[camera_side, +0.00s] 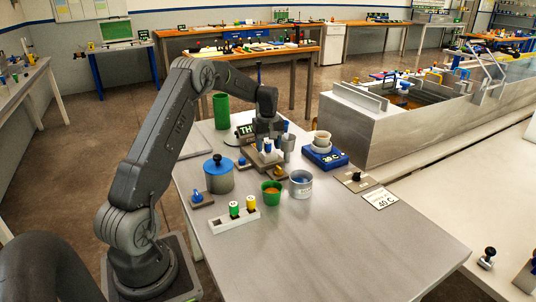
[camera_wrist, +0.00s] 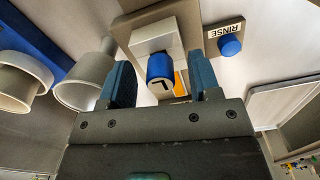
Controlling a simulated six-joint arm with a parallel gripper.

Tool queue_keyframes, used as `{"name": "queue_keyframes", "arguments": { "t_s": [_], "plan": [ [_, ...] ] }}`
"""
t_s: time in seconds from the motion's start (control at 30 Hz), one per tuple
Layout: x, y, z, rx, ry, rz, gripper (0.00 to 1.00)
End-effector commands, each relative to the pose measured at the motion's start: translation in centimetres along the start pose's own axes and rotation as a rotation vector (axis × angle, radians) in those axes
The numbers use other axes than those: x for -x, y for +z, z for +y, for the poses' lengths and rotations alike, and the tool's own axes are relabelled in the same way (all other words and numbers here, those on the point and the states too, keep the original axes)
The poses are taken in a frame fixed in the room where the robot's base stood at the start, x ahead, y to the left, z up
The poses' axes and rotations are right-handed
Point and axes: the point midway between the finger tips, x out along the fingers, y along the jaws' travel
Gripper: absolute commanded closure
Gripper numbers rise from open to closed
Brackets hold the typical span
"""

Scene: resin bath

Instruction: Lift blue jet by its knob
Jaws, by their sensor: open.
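The blue knob (camera_wrist: 160,68), with a dark mark on its face, stands on a pale grey block in the wrist view. It lies between my gripper's two blue-grey fingers, with space visible on both sides. I take it for the blue jet's knob; the rest of the jet is hard to make out. In the side view the small blue knob (camera_side: 267,147) shows just below my gripper (camera_side: 269,136). My gripper is open and empty, pointing down over the knob.
A grey funnel-shaped cup (camera_wrist: 88,78) stands close beside the left finger. A blue knob (camera_wrist: 230,45) by a RINSE label lies to the right. A blue-lidded pot (camera_side: 218,176), a green cup (camera_side: 271,192) and a metal cup (camera_side: 300,184) stand nearby. The table front is clear.

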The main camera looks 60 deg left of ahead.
Motion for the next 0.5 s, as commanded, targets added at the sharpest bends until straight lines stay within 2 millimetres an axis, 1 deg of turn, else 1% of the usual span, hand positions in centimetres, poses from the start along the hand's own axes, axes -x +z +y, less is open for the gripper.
{"name": "queue_keyframes", "arguments": {
  "t_s": [0.17, 0.5],
  "plan": [
    [0.01, 0.0, 0.0, 0.0, 0.0, 0.0, 0.43],
    [0.06, 0.0, 0.0, 0.0, 0.0, 0.0, 0.76]
  ]
}}
